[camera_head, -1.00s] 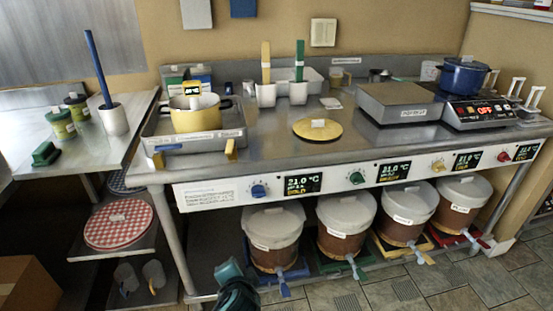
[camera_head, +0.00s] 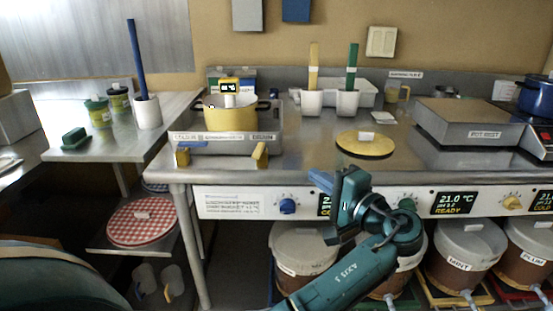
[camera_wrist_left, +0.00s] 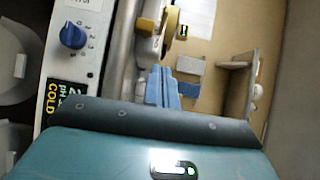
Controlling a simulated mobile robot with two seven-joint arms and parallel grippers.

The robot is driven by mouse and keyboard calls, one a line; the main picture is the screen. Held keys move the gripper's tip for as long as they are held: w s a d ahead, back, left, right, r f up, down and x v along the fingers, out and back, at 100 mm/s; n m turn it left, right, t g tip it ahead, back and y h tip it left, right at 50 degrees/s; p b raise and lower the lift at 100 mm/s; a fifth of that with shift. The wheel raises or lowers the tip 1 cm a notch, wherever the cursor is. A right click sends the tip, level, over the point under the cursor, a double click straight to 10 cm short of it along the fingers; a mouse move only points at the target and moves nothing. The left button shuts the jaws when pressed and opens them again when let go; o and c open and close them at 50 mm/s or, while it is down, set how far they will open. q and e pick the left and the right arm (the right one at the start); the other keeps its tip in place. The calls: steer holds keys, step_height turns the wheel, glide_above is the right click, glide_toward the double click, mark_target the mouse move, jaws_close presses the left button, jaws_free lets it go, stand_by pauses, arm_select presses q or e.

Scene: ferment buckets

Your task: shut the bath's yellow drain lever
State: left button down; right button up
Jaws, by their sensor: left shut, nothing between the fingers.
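The bath (camera_head: 277,133) is a shallow metal tray at the left end of the steel counter, with a yellow pot (camera_head: 229,117) in it. Its yellow drain lever (camera_head: 260,154) sticks up, slightly tilted, at the front right corner by a label. A yellow part at the top of the left wrist view (camera_wrist_left: 172,24) looks like this lever. My left gripper (camera_head: 322,180) is shut and empty, in front of the counter edge, right of and below the lever and apart from it. Its blue fingertips show in the left wrist view (camera_wrist_left: 162,86). My right gripper is out of view.
The control panel with a blue knob (camera_head: 288,206) runs along the counter front. A yellow lid (camera_head: 365,144) lies on the counter right of the bath. Lidded buckets (camera_head: 470,245) stand below.

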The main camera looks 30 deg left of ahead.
arm_select(q)
glide_toward(263, 151)
steer(key=w+a, duration=0.2)
steer(key=w, duration=0.1)
steer(key=shift+s+a+r, duration=0.1)
steer(key=shift+s+a, duration=0.15)
steer(key=shift+a, duration=0.25)
steer(key=shift+s+a+r, duration=0.1)
steer(key=shift+s+a, duration=0.1)
steer(key=shift+a, duration=0.3)
steer(key=shift+s+a, duration=0.2)
steer(key=shift+a, duration=0.4)
